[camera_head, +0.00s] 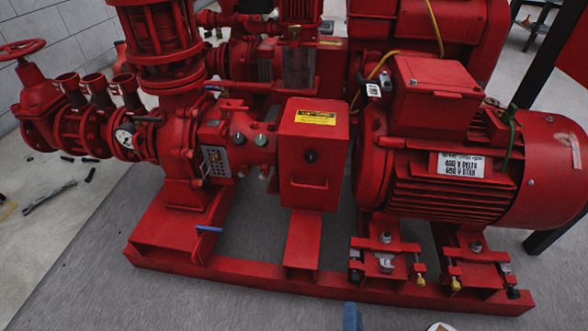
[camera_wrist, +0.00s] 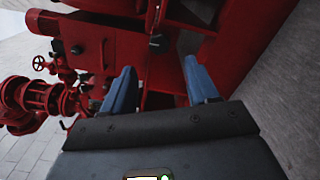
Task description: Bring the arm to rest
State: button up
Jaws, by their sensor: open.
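My gripper (camera_wrist: 159,68) shows in the wrist view as two blue fingers held wide apart, with nothing between them. It is open, and the red pumpset lies beyond the fingers.
The red base frame (camera_head: 330,285) runs along the pumpset's front. A red handwheel (camera_head: 22,48) and valve stand at the left. Small dark tools (camera_head: 48,197) lie on the floor at left. Grey floor (camera_head: 110,285) in front is clear. A dark post (camera_head: 550,235) stands at right.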

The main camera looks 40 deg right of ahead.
jog(key=s+a+r+m+t+y, duration=0.3)
jog(key=a+r+m+y, duration=0.2)
jog(key=a+r, duration=0.4)
jog(key=s+a+r+m+t+y, duration=0.1)
jog(key=s+r+m+y, duration=0.15)
jog(key=r, duration=0.25)
jog(key=s+a+r+m+y, duration=0.1)
jog(key=s+a+r+y, duration=0.15)
jog(key=r, duration=0.25)
jog(key=s+d+r+m+y+p, duration=0.1)
jog(key=r+m+y+p, duration=0.1)
jog(key=r+p, duration=1.5)
jog(key=s+d+r+m+y+p, duration=0.1)
jog(key=r+p, duration=1.5)
jog(key=r, duration=1.8)
jog(key=shift+s+d+r+m+y+p, duration=0.3)
jog(key=shift+s+m+y+p, duration=0.05)
jog(key=shift+s+y, duration=0.25)
